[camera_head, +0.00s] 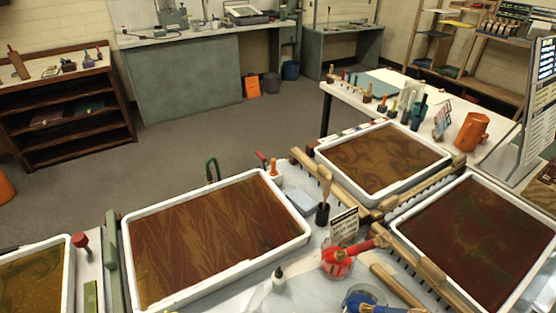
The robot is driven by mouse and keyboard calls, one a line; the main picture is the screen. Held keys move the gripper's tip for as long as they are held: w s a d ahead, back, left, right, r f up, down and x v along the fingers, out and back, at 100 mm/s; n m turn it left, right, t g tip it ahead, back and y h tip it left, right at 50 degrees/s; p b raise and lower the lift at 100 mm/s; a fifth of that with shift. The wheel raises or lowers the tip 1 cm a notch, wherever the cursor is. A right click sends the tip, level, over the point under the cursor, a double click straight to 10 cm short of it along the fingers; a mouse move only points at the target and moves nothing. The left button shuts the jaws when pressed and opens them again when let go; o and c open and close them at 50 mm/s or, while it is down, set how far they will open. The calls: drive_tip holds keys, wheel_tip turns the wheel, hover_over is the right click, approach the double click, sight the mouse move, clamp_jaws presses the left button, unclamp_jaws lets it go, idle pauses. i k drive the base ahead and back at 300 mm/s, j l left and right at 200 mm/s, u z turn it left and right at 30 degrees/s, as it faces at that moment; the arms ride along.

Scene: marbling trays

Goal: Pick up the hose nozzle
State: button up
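I cannot tell for sure which thing is the hose nozzle. A red item (338,263) with a handle pointing up to the right lies on the worktable at the front centre. A blue item (366,301) with a pale end is beside it and is cut by the bottom edge. A green item (212,170) stands behind the left-centre tray, too small to make out. My gripper is not in view.
White-rimmed marbling trays (217,267) fill the table, with wooden rakes (398,283) between them. A small sign (343,226) and white bottle (279,279) stand near the red item. An orange jug (472,132) is on the back table. The grey floor (190,150) beyond is open.

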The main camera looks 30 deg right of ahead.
sight(210, 175)
drive_tip(key=i+j+z, duration=0.1)
drive_tip(key=i+z, duration=0.3)
drive_tip(key=i, duration=0.45)
